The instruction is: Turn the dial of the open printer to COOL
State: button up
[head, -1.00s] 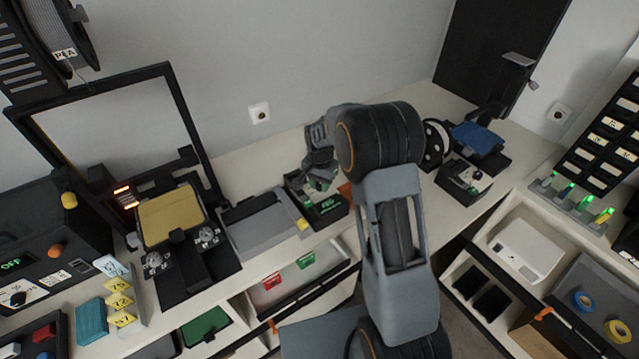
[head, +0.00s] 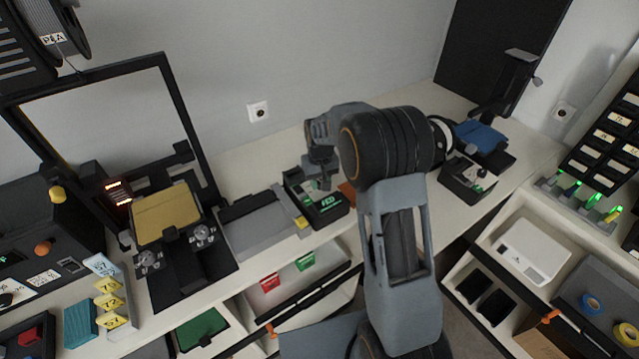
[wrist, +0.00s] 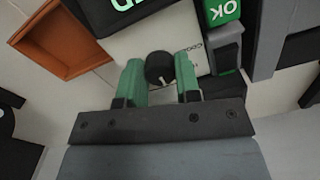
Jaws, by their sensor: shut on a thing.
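In the wrist view, my gripper (wrist: 159,62) has its green fingers on either side of a round black dial (wrist: 160,69) with a pale pointer mark. It is shut on this dial. The dial sits on a white panel (wrist: 130,42) with small lettering at its right, partly readable as "COO". In the head view, my gripper (head: 322,180) points down at a small black unit (head: 338,213) with green lettering; the dial itself is hidden there. A printer with an open dark frame (head: 186,115) and a yellow bed (head: 167,212) stands at the left.
A grey flat unit (head: 255,232) lies just left of the small black unit. An orange-brown tray (wrist: 62,38) is close by in the wrist view, as is a green "OK" label (wrist: 222,11). Another small black box (head: 462,185) stands to the right on the bench.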

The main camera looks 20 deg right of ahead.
jog(key=n+b, duration=0.1)
jog(key=n, duration=0.3)
jog(key=shift+n, duration=0.3)
jog(key=n+b, duration=0.1)
jog(key=n, duration=0.3)
jog(key=shift+n, duration=0.3)
jog(key=n, duration=0.4)
jog(key=shift+n, duration=0.3)
jog(key=shift+n+b, duration=0.45)
jog(key=shift+n, duration=1.55)
jog(key=o, duration=0.9)
